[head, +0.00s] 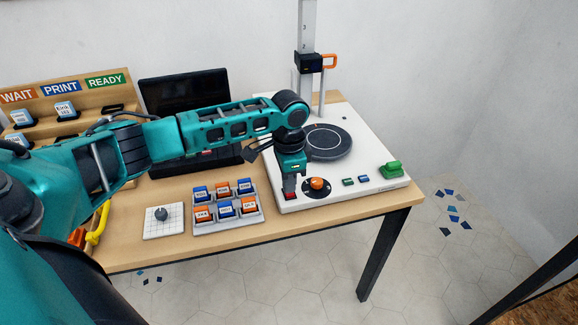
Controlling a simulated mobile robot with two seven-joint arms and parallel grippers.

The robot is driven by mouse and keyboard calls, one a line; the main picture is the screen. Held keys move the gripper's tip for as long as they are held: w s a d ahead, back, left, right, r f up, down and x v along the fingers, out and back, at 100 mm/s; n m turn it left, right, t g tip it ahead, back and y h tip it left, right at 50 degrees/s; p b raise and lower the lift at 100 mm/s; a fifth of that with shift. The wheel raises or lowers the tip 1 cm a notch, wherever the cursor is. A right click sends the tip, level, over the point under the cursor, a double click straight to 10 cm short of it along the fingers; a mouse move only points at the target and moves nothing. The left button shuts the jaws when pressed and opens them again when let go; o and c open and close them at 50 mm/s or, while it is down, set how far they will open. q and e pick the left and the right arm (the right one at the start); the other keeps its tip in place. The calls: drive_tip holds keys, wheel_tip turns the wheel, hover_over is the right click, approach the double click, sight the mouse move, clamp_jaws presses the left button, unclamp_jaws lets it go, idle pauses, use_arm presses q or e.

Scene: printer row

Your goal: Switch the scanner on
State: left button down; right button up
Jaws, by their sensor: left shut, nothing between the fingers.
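The scanner (355,181) is a white, flat unit on the right end of the table, with a dark round turntable (326,142) and an upright post at its back. Its front edge carries an orange knob (317,183) on a black disc, small blue and green buttons (355,181) and a larger green button (391,169). A small red switch (291,197) is at the front left corner. My left gripper (289,190) is shut and empty, pointing down right at the red switch; I cannot tell whether it touches. The fingertips partly hide the switch. My right gripper is out of view.
A grey tray (228,221) of blue and orange blocks and a white gridded tile (150,232) stand left of the scanner. Behind are a black screen (185,88) and a wooden rack (75,97) labelled WAIT, PRINT, READY. Blue chips (453,209) lie on the floor.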

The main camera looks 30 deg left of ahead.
use_arm(q)
drive_tip(key=shift+f, duration=1)
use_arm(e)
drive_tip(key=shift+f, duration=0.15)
use_arm(q)
drive_tip(key=shift+f, duration=0.1)
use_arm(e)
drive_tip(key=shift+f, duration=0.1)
use_arm(q)
drive_tip(key=shift+w+f+b, duration=0.1)
drive_tip(key=shift+w+b, duration=0.05)
drive_tip(key=shift+b, duration=0.15)
drive_tip(key=shift+s+r, duration=0.2)
drive_tip(key=shift+s, duration=0.1)
drive_tip(key=shift+w, duration=0.2)
drive_tip(key=shift+w+a+r+p, duration=0.2)
drive_tip(key=shift+w+a+p, duration=0.2)
drive_tip(key=shift+a, duration=0.15)
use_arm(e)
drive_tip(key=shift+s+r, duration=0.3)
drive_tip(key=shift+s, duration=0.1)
